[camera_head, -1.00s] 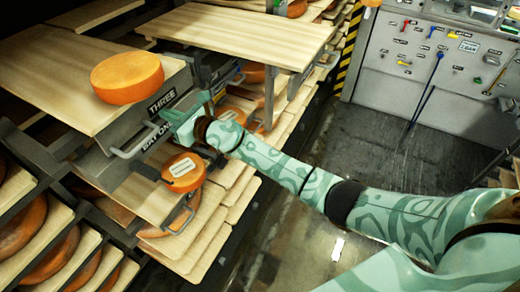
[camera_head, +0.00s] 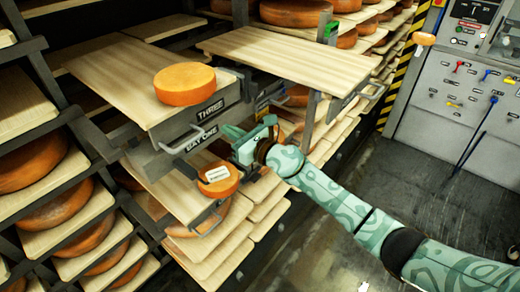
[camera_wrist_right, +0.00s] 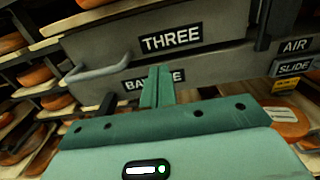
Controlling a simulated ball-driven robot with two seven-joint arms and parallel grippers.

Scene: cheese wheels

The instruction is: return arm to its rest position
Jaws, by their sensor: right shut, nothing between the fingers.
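My right gripper (camera_head: 232,134) is green, shut and empty, in front of the grey drawer fronts in the head view. In the right wrist view its closed fingers (camera_wrist_right: 156,88) stand up before the grey front marked THREE (camera_wrist_right: 172,38) and partly cover the "BAY ONE" label. My right arm (camera_head: 330,195) is patterned green and stretches in from the lower right. My left gripper is not in view.
An orange cheese wheel (camera_head: 185,83) lies on the pulled-out board (camera_head: 125,78) above the THREE front. A labelled wheel (camera_head: 218,179) sits just below my gripper. A second board (camera_head: 280,55) juts out behind. The dark floor (camera_head: 400,165) at the right is clear.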

